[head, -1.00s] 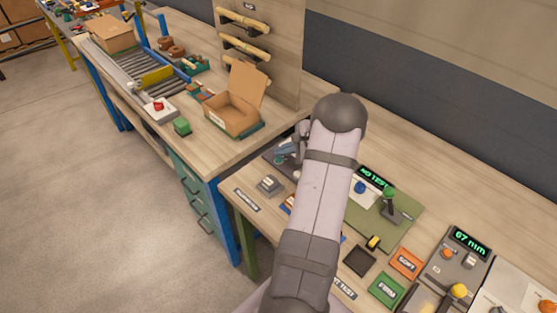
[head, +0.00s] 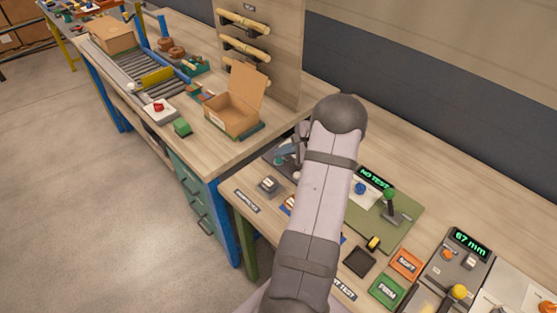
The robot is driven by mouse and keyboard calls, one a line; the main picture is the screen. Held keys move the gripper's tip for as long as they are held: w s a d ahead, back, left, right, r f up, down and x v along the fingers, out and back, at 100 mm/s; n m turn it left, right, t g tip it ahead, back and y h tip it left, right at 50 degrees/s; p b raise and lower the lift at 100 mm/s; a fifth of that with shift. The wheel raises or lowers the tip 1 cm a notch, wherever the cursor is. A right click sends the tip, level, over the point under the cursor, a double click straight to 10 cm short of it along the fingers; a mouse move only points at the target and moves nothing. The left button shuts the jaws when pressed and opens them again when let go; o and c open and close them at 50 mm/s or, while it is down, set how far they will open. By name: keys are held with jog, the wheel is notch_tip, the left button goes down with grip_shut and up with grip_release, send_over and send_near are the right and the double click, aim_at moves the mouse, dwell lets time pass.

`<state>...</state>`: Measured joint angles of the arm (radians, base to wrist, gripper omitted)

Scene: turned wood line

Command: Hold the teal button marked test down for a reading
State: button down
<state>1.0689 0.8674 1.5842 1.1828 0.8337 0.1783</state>
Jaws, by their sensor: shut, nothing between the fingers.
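A dark display reading NO TEST (head: 376,178) stands at the back of a green board (head: 385,225), to the right of my arm. A blue round knob or button (head: 361,188) sits on a pale panel just below that display. I cannot make out a teal button marked test; my arm covers the middle of this station. A small teal-grey part (head: 284,161) shows left of my arm, too small to identify. My gripper's fingers are hidden behind my arm, so their place relative to the button does not show.
A green-knobbed lever (head: 390,196) stands on the green board. An orange SOFT pad (head: 406,262), a green FIRM pad (head: 387,291) and a dark square tray (head: 359,262) lie in front. A 67 mm display (head: 469,243) is at right. An open carton (head: 233,118) stands on the left bench.

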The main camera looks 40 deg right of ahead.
jog(key=shift+f+b, duration=0.25)
jog(key=shift+b, duration=0.05)
dwell(0.6)
jog(key=shift+f, duration=0.2)
jog(key=shift+f+b, duration=0.4)
jog(key=shift+b, duration=0.3)
dwell(0.6)
jog(key=shift+r, duration=0.15)
dwell(1.9)
jog(key=shift+r+p, duration=0.5)
jog(key=shift+r, duration=0.2)
notch_tip(320, 180, up, 5)
jog(key=p, duration=0.3)
dwell(0.3)
dwell(0.3)
